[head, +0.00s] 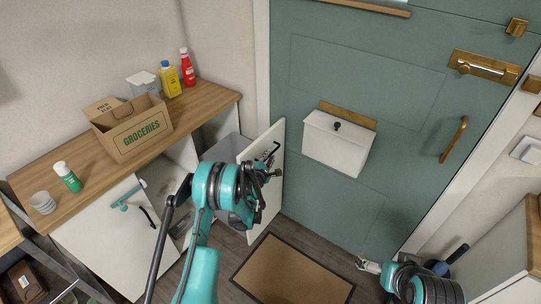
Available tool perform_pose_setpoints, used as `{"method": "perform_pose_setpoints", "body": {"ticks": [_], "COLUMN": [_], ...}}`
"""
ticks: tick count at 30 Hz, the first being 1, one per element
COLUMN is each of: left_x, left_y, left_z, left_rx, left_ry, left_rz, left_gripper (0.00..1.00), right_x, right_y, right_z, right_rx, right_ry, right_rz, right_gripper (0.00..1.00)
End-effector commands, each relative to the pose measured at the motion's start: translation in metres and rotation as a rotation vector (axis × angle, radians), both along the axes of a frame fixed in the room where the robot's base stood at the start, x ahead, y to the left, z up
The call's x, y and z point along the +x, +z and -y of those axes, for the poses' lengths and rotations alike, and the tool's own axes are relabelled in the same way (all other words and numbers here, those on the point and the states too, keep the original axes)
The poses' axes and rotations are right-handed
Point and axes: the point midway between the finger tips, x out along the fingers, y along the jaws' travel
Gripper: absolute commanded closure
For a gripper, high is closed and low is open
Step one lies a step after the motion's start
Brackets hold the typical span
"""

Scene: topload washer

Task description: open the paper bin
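A grey bin (229,147) shows at the right end of the low wooden-topped cabinet, partly hidden behind my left arm. A white door panel (270,190) stands swung out beside it. I cannot tell whether this bin is the paper bin. My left gripper (273,161) is in front of the panel's bin-side face, near its upper part. Its dark fingers look spread, with nothing seen between them; contact with the panel is unclear. My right gripper (367,265) is low near the floor by the green door, away from the bin; its finger opening is unclear.
Another white cabinet door (110,240) is at left. A doormat (290,275) lies before the green door (330,210).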

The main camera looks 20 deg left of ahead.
Motion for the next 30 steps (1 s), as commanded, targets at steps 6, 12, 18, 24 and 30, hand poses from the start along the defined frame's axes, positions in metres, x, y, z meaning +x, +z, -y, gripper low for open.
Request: {"method": "perform_pose_setpoints", "body": {"ticks": [6,12,18,24,30], "left_x": [-0.036,-0.050,-0.050,-0.050,-0.051], "left_y": [0.008,0.011,0.011,0.011,0.024], "left_z": [-0.001,-0.001,-0.001,-0.001,0.003], "left_rx": [-0.001,0.000,0.000,0.000,0.048], "left_ry": [0.001,0.001,0.000,0.000,-0.020], "left_rz": [-0.001,-0.001,0.000,0.000,-0.015], "left_gripper": [0.81,0.81,0.81,0.81,0.81], "right_x": [0.000,0.000,0.000,0.000,0.000], "right_y": [0.000,0.000,0.000,0.000,0.000], "right_z": [0.000,0.000,0.000,0.000,0.000], "right_rx": [0.000,0.000,0.000,0.000,0.000], "right_ry": [0.000,0.000,0.000,0.000,0.000], "right_rz": [0.000,0.000,0.000,0.000,0.000], "right_gripper": [0.00,0.00,0.00,0.00,0.00]}}
